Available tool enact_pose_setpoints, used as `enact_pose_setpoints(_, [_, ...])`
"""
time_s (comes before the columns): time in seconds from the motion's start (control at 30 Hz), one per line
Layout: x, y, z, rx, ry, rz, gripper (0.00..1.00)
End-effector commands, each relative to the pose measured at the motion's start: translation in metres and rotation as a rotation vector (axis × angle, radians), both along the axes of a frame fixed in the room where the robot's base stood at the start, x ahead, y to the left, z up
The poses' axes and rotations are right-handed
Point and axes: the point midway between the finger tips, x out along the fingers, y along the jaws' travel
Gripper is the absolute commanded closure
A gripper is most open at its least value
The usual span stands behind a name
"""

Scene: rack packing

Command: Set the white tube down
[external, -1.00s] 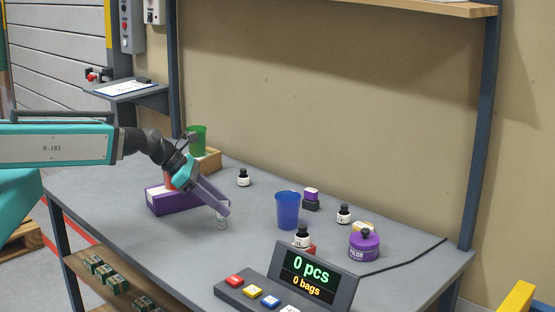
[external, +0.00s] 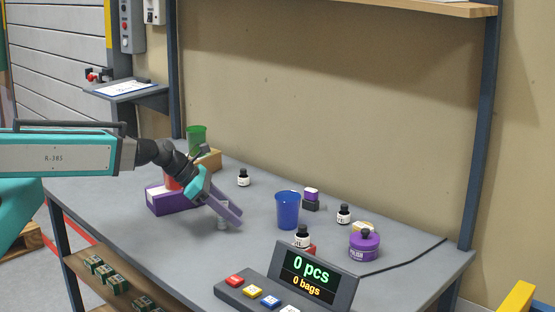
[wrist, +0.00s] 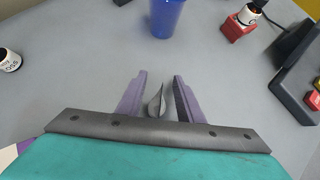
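The white tube (wrist: 156,103), looking grey in shade, shows in the wrist view between the two purple fingers of my gripper (wrist: 157,84). A narrow gap shows between the tube and each finger, so my gripper looks open around it. In the external view my gripper (external: 233,219) slants down to the right, low over the table. The tube's lower part (external: 222,223) shows below the fingers and seems to stand on the grey table (external: 330,260). Its upper part is hidden by the fingers.
A blue cup (external: 287,210) stands to the right of my gripper. A purple box (external: 168,199) and a red cup (external: 171,181) are behind it to the left. A dropper bottle (external: 243,178) stands further back. A display console (external: 312,274) is at the front right.

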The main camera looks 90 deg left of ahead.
Motion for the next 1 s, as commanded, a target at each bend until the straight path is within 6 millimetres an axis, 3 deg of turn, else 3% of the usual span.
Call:
enact_pose_setpoints(0.4, [-0.0002,0.0,0.0001,0.0,0.0,0.0,0.67])
enact_pose_setpoints(0.43, [-0.0002,0.0,0.0001,0.0,0.0,0.0,0.68])
enact_pose_setpoints(0.63, [-0.0001,0.0,0.0001,0.0,0.0,0.0,1.0])
enact_pose_setpoints(1.0, [-0.0002,0.0,0.0002,0.0,0.0,0.0,1.0])
